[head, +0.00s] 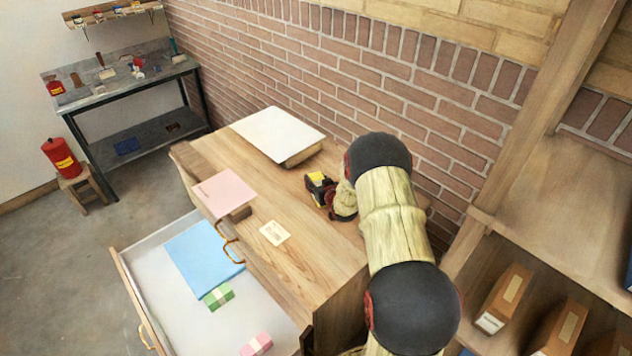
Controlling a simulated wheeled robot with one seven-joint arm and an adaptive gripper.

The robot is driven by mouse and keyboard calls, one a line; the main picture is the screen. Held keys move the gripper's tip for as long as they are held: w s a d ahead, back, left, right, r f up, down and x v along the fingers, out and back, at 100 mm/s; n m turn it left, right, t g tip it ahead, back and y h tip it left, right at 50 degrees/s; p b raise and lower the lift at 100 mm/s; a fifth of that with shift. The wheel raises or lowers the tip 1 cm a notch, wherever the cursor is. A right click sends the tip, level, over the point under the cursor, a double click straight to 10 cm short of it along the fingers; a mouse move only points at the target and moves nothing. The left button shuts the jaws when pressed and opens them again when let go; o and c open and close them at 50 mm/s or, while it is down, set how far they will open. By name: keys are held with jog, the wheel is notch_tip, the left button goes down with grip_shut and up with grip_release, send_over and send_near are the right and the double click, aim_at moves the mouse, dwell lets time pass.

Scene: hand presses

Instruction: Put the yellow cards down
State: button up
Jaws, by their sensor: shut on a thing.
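My gripper (322,190) is at the right part of the wooden cabinet top, by the brick wall. It is shut on the yellow cards (317,177), a small yellow block mostly hidden by the dark fingers. I cannot tell whether the cards touch the cabinet top. A pink sheet (224,191) lies at the cabinet's front left edge, and a small cream label (274,233) lies near the front edge. The open drawer (170,292) holds a blue sheet (203,256), green-and-white cards (218,296) and pink-and-white cards (257,344).
A white board (278,134) rests on the back left of the cabinet top. The brick wall (330,65) stands close behind. Wooden shelves (545,215) with upright binders are at right. A metal bench (125,85) and red canister (62,158) are far left. The cabinet top's middle is clear.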

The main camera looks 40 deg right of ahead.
jog(key=o, duration=1.4)
